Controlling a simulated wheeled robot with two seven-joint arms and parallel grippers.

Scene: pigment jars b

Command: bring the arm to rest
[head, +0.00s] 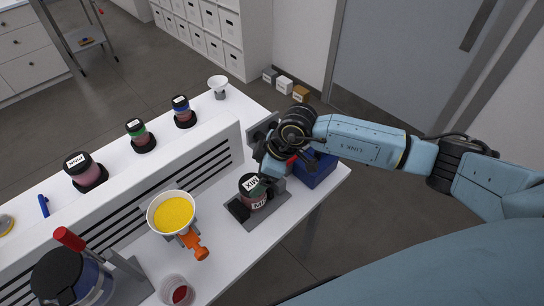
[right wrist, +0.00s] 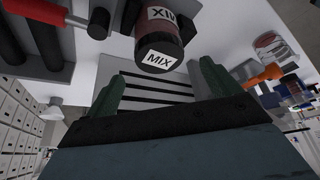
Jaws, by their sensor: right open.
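My right gripper (head: 269,177) is at the right part of the white bench, just beside a dark-lidded jar labelled MIX (head: 254,196). The jar stands upright on a grey square holder (head: 240,211). In the right wrist view, the two green fingers (right wrist: 161,75) are spread apart with nothing between them. The MIX jar (right wrist: 160,38) shows beyond the fingertips, apart from them. My right arm reaches in from the right. My left gripper is not in view.
A blue bin (head: 318,172) stands close behind the right gripper at the bench's end. Jars labelled PINK (head: 87,173), green (head: 139,135) and blue (head: 183,112) stand on the raised shelf.

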